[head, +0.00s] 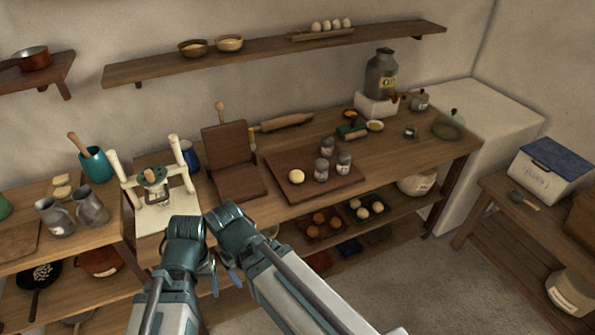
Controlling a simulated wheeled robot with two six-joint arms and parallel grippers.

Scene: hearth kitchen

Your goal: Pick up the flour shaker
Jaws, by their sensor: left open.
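Three small grey shakers with pale labels stand upright on a brown board (283,164) on the middle table. One is at the front (321,171), one at the right (344,163), one at the back (327,147). The labels are too small to read, so I cannot tell which is the flour shaker. My left gripper (212,278) is low in front of the table, open and empty, well short of the shakers. My right arm (240,235) is folded beside it; its jaws are mostly hidden.
A dough ball (297,176) lies on the board left of the shakers. A white press (155,195) and a brown wooden stand (225,150) are to the left. A large grey dispenser (381,76) stands behind right. Lower shelves hold trays of eggs and buns.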

